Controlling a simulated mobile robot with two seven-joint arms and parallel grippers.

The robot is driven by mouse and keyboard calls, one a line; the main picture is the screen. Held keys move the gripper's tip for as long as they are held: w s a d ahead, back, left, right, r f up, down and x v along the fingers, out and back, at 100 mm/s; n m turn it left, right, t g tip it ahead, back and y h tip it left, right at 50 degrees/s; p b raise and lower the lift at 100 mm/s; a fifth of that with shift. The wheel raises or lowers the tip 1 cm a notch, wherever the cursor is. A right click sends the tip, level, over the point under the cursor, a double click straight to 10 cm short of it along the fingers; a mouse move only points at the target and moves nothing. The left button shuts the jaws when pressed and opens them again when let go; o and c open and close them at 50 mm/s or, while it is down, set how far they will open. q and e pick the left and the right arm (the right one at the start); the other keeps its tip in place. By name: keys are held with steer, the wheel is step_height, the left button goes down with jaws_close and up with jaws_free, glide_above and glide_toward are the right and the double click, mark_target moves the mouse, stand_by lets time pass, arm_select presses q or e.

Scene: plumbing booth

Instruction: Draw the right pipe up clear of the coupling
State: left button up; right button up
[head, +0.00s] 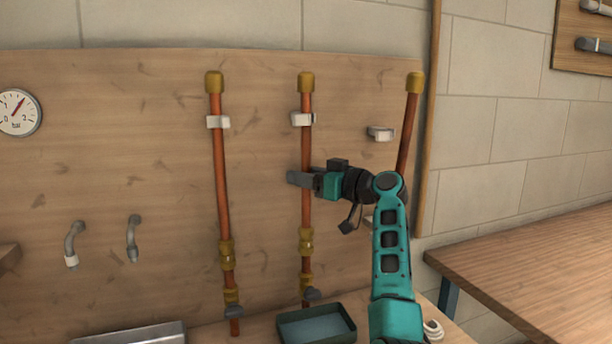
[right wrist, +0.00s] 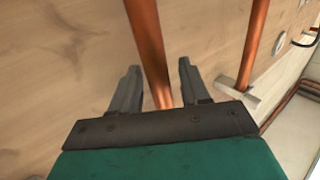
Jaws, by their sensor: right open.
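Three upright copper pipes with brass caps show in the head view: a left pipe (head: 221,170), a middle pipe (head: 306,148) and a far-right pipe (head: 407,135). The far-right one leans, its lower part hidden behind my arm. The middle pipe runs down into a brass coupling (head: 306,241); the left pipe meets a similar coupling (head: 227,252). My right gripper (head: 298,178) is at the middle pipe, above its coupling. In the right wrist view my gripper (right wrist: 158,85) is open, with a copper pipe (right wrist: 148,40) between its fingers. My left gripper is out of view.
White clips hold the left pipe (head: 217,122) and middle pipe (head: 302,119); another clip (head: 380,133) stands empty beside the far-right pipe. A dark green tray (head: 316,340) sits below the middle pipe. A wooden table (head: 540,265) stands at right.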

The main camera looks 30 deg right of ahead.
mark_target(310, 150)
steer(key=shift+c, duration=0.4)
steer(key=c, duration=0.6)
steer(key=shift+c, duration=0.7)
jaws_close()
step_height(310, 150, up, 6)
steer(key=shift+d+f+p, duration=0.1)
steer(key=shift+p, duration=0.65)
